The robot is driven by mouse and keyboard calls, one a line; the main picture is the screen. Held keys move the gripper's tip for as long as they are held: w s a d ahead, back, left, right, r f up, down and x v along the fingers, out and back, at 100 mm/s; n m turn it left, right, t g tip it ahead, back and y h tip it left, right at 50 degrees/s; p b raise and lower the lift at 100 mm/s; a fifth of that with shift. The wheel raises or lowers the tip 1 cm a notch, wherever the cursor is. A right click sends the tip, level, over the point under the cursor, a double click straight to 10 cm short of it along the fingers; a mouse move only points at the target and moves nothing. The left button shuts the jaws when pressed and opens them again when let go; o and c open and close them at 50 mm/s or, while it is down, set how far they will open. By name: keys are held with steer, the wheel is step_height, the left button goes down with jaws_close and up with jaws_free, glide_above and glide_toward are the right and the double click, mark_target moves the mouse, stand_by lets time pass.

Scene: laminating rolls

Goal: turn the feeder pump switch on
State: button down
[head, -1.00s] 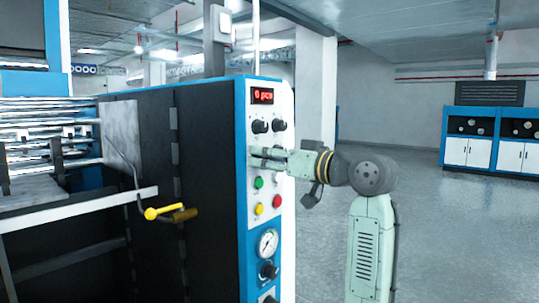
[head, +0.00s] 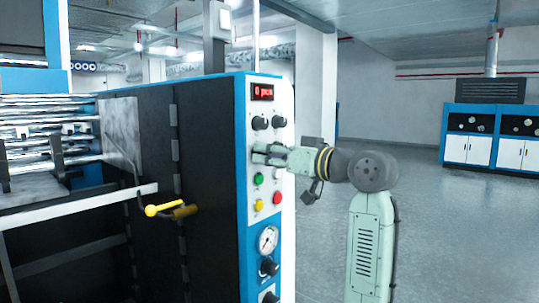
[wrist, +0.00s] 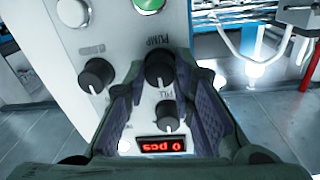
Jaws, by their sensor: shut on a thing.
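The feeder pump switch is a black rotary knob (wrist: 160,68) in the wrist view, with an upside-down PUMP label beside it on the white panel. My gripper (wrist: 157,78) has its two fingers on either side of this knob and is shut on it. In the head view my gripper (head: 258,154) is at the panel, below the top pair of knobs, and hides the pump knob. I cannot clearly read which way the knob points.
Another knob (wrist: 168,116), labelled FILL, and a red display (wrist: 160,146) lie close by. A further knob (wrist: 97,75) stands beside the pump knob. Green (head: 259,179), yellow (head: 258,204) and red (head: 277,198) buttons sit below my gripper. A yellow-handled lever (head: 165,210) sticks out at left.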

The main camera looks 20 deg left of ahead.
steer(key=shift+m, duration=0.4)
steer(key=m, duration=1.1)
steer(key=shift+r, duration=0.1)
stand_by(0.4)
steer(key=c, duration=1.3)
jaws_free()
steer(key=shift+c, duration=0.2)
